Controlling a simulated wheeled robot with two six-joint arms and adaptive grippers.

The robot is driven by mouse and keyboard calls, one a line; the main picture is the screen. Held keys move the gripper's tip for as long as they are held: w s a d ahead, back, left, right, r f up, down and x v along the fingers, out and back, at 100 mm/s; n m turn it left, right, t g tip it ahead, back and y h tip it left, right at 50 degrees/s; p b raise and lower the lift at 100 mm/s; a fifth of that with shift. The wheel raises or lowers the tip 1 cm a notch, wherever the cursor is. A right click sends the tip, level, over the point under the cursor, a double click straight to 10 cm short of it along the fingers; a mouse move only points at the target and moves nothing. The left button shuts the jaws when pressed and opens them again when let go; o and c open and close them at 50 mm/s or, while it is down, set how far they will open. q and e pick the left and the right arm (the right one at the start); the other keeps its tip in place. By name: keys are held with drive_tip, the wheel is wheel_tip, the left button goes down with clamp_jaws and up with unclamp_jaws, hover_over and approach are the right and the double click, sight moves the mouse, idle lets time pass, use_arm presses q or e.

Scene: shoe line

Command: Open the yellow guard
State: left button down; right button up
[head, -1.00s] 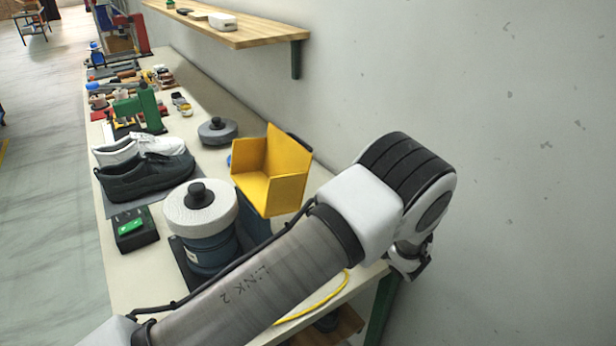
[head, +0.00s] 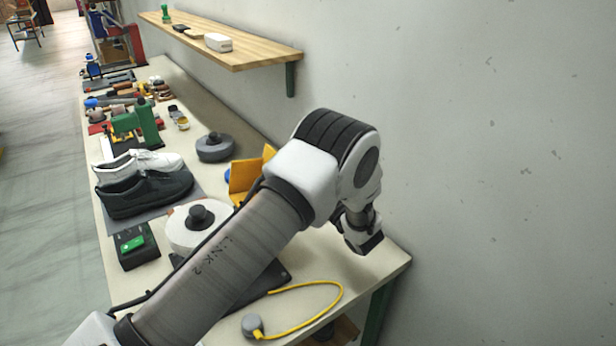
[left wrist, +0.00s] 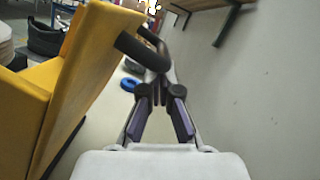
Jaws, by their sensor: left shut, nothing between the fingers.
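The yellow guard (head: 243,178) stands on the bench in the head view, mostly hidden behind my left arm. In the left wrist view the guard (left wrist: 85,65) fills the left side, with a dark bar handle (left wrist: 140,50) sticking out from its face toward the right. My left gripper (left wrist: 163,80) is shut and empty, just beyond and below the handle's end in that view; I cannot tell whether they touch. In the head view my left gripper (head: 365,240) hangs over the bench's right end, near the wall. My right gripper is not in view.
A white round spool (head: 185,238), dark shoe (head: 145,194), white shoe (head: 118,168) and black box with a green button (head: 136,248) stand on the bench. A yellow cable (head: 335,305) lies at its near end. A wooden shelf (head: 240,55) runs along the wall.

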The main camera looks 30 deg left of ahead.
use_arm(q)
drive_tip(key=shift+w+a+f, duration=0.1)
drive_tip(key=shift+f, duration=0.05)
drive_tip(key=r+n, duration=0.1)
drive_tip(key=s+r+n+b, duration=0.1)
drive_tip(key=r+g+b, duration=0.1)
drive_tip(key=shift+s+a+n, duration=0.25)
drive_tip(key=shift+n, duration=0.15)
